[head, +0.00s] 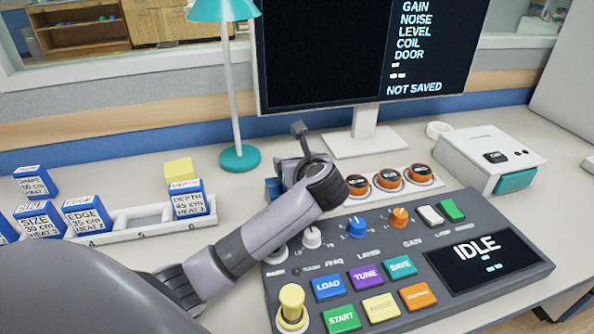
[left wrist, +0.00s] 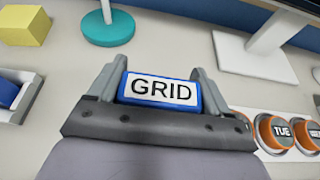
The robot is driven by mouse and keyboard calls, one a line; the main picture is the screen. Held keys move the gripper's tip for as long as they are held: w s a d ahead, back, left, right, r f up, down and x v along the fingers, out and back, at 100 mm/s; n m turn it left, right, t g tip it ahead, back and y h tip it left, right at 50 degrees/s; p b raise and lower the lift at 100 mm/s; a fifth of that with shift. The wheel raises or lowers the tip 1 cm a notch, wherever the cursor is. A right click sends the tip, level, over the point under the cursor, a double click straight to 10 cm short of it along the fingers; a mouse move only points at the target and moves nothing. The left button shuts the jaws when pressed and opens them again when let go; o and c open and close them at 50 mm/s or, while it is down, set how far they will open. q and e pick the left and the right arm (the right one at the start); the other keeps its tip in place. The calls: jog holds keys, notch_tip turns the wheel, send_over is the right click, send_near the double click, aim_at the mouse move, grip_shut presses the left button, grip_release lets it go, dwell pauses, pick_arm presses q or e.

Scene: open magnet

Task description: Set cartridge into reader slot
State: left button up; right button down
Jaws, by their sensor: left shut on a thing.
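My left gripper (left wrist: 158,82) is shut on a blue cartridge (left wrist: 161,90) with a white label reading GRID, one finger at each side of it. In the head view my left gripper (head: 287,168) is beyond my wrist, over the table behind the control panel; my wrist hides most of it and the cartridge. A white box (head: 480,152) with a dark label and a teal front piece (head: 515,181) stands at the right. I cannot tell for sure whether it is the reader; no slot shows clearly. My right gripper is not in view.
A white rack (head: 150,221) and several blue cartridges (head: 84,215) stand at the left, near a yellow block (head: 179,169). A teal lamp (head: 239,157), a monitor (head: 364,137) and orange knobs (head: 388,179) are close by. The control panel (head: 450,222) fills the front.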

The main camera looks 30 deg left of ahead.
pick_arm(q)
jog(key=shift+f, duration=0.95)
jog(key=o, duration=1)
jog(key=shift+f, duration=0.1)
jog(key=shift+r, duration=0.3)
jog(key=p+v, duration=1.2)
jog(key=shift+f+p, duration=0.15)
jog(key=shift+p, duration=0.15)
